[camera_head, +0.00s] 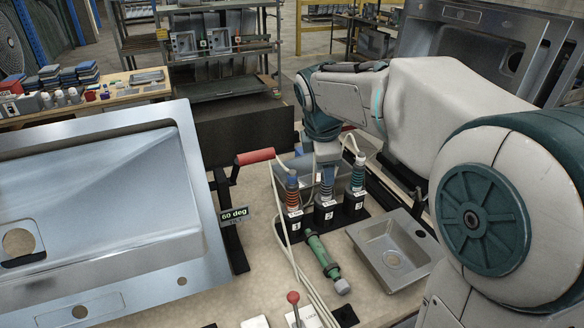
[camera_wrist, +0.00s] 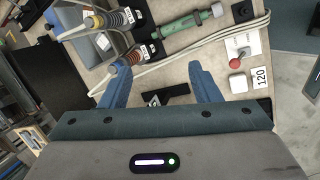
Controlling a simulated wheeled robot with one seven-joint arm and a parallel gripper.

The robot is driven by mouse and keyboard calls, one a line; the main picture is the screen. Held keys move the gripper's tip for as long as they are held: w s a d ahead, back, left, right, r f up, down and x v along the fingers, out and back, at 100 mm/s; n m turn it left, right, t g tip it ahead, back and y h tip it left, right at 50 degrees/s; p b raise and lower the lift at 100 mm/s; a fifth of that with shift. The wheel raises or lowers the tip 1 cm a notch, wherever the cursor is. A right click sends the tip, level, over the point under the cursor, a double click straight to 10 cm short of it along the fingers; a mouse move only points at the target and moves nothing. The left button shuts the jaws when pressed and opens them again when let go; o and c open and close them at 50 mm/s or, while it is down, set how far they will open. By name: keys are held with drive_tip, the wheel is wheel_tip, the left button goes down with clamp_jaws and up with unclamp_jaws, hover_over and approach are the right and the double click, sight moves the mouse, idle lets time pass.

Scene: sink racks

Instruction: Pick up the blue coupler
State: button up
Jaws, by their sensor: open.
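Three couplers with coiled springs stand upright in black holders numbered 1, 2 and 3. The coupler in holder 2 (camera_head: 327,191) looks blue-grey but is partly covered by my arm's end. It seems to be the banded coupler at the upper left of the wrist view (camera_wrist: 112,19); its exact colour is hard to tell. My gripper (camera_wrist: 160,76) is open and empty, its blue fingers apart, with the orange-red coupler (camera_wrist: 128,60) just beyond the left fingertip.
A green cylindrical tool (camera_head: 321,256) lies in front of the holders, beside pale hoses. A small grey sink (camera_head: 392,253) is to the right, a large steel sink (camera_head: 100,205) to the left. A red-knobbed lever (camera_head: 293,298) and a red-handled bracket (camera_head: 254,157) stand nearby.

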drive_tip(key=w+a+f+n, duration=0.2)
drive_tip(key=w+a+n, duration=0.3)
drive_tip(key=w+n, duration=0.15)
drive_tip(key=w+a+f+n, duration=0.35)
drive_tip(key=w+n, duration=0.25)
drive_tip(key=w, duration=0.2)
approach(292, 172)
drive_tip(key=x, duration=0.5)
drive_tip(key=shift+p, duration=0.3)
drive_tip(key=shift+t, duration=0.3)
drive_tip(key=shift+p+x, duration=0.85)
drive_tip(key=shift+x, duration=1.9)
drive_tip(key=shift+s, duration=0.15)
drive_tip(key=shift+c, duration=0.4)
drive_tip(key=c, duration=1)
